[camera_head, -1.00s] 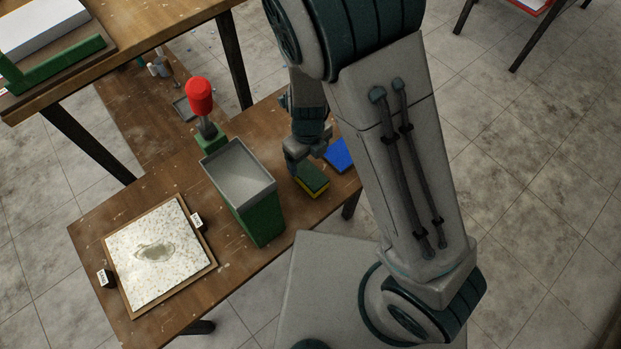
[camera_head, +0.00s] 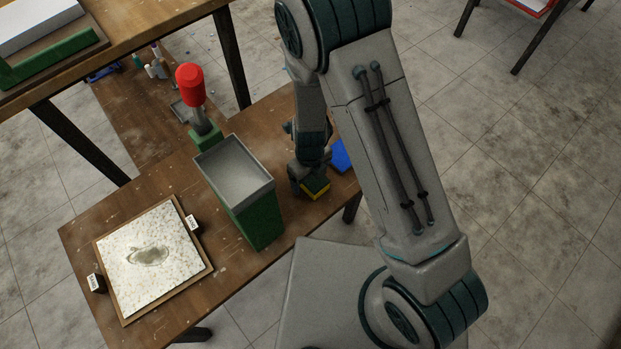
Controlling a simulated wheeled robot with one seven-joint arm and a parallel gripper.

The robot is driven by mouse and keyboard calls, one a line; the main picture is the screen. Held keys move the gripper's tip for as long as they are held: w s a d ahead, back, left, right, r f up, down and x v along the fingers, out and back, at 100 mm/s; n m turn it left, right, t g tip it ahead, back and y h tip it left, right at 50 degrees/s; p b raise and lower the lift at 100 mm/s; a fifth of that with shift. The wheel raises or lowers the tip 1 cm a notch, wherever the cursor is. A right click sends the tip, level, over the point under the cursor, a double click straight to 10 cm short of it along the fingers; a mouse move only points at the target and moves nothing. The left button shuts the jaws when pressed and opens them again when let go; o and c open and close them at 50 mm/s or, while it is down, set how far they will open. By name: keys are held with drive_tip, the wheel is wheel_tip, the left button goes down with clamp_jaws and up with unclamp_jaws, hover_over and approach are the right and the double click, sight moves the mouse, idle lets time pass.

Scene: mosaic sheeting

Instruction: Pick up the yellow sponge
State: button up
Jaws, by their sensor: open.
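The yellow sponge (camera_head: 318,191) with a dark green top lies on the wooden table near its right edge, just right of the green box. My gripper (camera_head: 308,184) is directly over the sponge and hides much of its top and left side. The jaws are open. The fingertips are small and partly hidden, so I cannot tell whether they touch the sponge or straddle it.
A green box with a grey open top (camera_head: 236,178) stands close to the left of my gripper. A blue block (camera_head: 341,156) lies behind and to the right. A red-topped tool (camera_head: 190,86) stands behind the box. A mosaic sheet (camera_head: 150,255) lies at left.

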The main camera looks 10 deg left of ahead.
drive_tip(key=c, duration=1.1)
drive_tip(key=shift+o, duration=0.2)
drive_tip(key=shift+r, duration=0.1)
wheel_tip(320, 180, up, 10)
drive_tip(key=p, duration=0.3)
drive_tip(key=shift+o, duration=0.5)
